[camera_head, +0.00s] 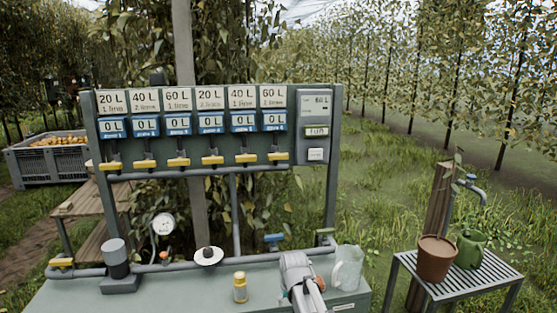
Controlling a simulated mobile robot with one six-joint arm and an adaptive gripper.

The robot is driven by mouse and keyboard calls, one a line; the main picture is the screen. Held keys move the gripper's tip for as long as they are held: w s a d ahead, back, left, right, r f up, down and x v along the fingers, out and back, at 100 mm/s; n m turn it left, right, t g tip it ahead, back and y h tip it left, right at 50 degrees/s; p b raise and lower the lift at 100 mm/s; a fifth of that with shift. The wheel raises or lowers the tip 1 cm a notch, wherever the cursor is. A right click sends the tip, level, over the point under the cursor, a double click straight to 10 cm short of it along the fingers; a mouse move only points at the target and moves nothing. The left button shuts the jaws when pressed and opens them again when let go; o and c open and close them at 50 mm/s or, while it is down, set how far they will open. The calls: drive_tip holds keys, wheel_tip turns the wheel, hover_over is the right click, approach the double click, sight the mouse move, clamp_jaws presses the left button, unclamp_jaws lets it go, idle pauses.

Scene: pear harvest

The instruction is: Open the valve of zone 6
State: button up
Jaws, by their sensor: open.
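A row of several yellow valve handles (178,162) hangs under the blue zone plates on the panel, all lying crosswise. The handle at the right end (278,156) sits below the last plate (274,121), which reads 0 L under a white 60 L card (272,96). The zone numbers are too small to read, so I take this last one as zone 6. My gripper (306,293) is at the bottom edge, over the bench, low and well below that handle. It looks empty and is open; its fingers are hard to make out.
A control box (316,125) with a small display is right of the valves. The bench (190,297) carries a yellow-capped bottle (240,287), a clear jug (346,267) and a grey cylinder (116,258). A blue-handled tap (273,240) and pipe run behind. A slatted table (470,288) with pots stands right.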

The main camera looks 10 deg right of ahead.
drive_tip(key=s+g, duration=0.2)
drive_tip(key=s, duration=1.2)
drive_tip(key=shift+s+f+g, duration=0.25)
drive_tip(key=shift+s+g, duration=0.05)
drive_tip(key=shift+g, duration=0.1)
drive_tip(key=shift+c, duration=0.6)
